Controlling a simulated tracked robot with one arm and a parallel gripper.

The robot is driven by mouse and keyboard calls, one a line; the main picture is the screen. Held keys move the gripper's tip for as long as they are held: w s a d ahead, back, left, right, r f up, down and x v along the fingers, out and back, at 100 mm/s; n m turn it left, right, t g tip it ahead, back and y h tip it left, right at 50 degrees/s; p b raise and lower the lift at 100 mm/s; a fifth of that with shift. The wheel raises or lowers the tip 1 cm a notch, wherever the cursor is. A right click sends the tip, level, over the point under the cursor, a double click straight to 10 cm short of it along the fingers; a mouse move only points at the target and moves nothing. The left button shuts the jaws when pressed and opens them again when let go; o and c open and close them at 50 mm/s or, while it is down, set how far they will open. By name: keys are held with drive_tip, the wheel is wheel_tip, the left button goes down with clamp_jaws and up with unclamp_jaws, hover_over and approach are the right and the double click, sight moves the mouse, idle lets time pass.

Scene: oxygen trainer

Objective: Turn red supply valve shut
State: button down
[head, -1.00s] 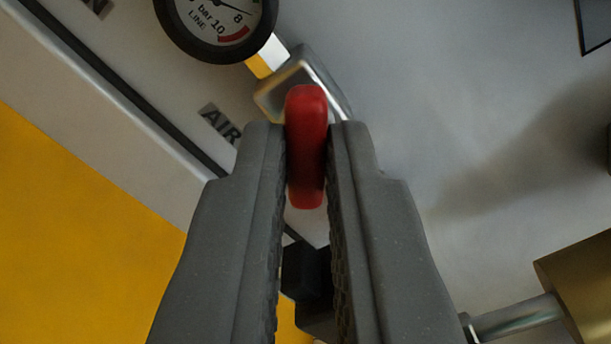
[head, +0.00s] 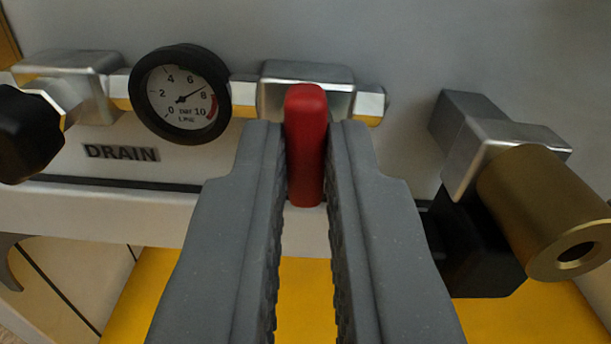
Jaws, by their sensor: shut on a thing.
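The red supply valve handle (head: 306,145) stands in the middle of the head view, in front of a silver valve body (head: 330,85). My gripper (head: 306,150) is shut on the handle, with one grey finger on each side of it. The handle lies lengthwise between the fingers and points toward me. The lower part of the valve and the AIR label are hidden behind the fingers.
A round line gauge (head: 180,93) sits just left of the valve, its needle near 8. A brass cylinder (head: 540,210) on a silver block stands close on the right.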

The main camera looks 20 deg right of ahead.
drive_tip(key=shift+s+f+m+p, duration=0.1)
drive_tip(key=shift+f+m+p, duration=0.1)
drive_tip(key=shift+m+p, duration=0.3)
drive_tip(key=c, duration=1.5)
unclamp_jaws()
drive_tip(key=shift+r, duration=0.1)
drive_tip(key=p+v, duration=0.1)
drive_tip(key=v, duration=1.2)
drive_tip(key=shift+s+p, duration=0.3)
drive_tip(key=shift+p, duration=0.1)
